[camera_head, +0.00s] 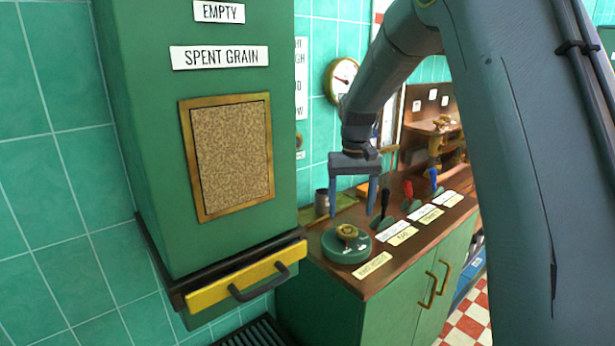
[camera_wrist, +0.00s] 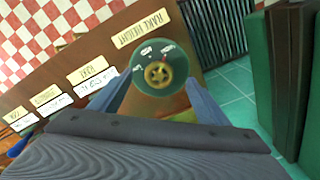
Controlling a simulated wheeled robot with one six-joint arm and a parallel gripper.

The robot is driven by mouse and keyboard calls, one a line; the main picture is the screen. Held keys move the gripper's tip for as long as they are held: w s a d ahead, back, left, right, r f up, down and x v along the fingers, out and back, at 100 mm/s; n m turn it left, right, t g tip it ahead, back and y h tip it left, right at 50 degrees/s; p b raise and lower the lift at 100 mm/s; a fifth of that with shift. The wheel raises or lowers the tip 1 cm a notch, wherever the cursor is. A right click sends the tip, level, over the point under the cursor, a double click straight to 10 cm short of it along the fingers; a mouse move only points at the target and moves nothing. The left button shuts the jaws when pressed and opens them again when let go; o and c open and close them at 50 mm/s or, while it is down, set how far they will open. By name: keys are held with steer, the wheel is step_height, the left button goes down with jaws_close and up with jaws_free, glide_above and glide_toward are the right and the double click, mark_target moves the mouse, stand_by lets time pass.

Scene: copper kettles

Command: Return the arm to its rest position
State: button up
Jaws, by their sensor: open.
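My gripper (camera_head: 354,198) hangs above the wooden counter (camera_head: 378,280) in the head view, fingers pointing down and spread apart with nothing between them. My arm reaches in from the right and bends down toward the counter. Just below the fingertips is a round green dial (camera_head: 347,246) with a brass knob in its middle. In the wrist view the dial (camera_wrist: 158,70) shows between the two blue fingers, beyond their tips. The fingers look apart from the knob.
A green cabinet (camera_head: 150,120) labelled "SPENT GRAIN" stands close on the left, with a yellow-fronted drawer (camera_head: 245,280) jutting out. Black, red and blue levers (camera_head: 408,195) stand on the counter to the right. A gauge (camera_head: 341,80) hangs on the tiled wall.

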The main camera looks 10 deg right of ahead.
steer(key=s+f, duration=0.3)
steer(key=s, duration=1.1)
steer(key=s+f, duration=0.4)
steer(key=s, duration=1.1)
steer(key=shift+d+t, duration=0.3)
steer(key=shift+s+f, duration=0.1)
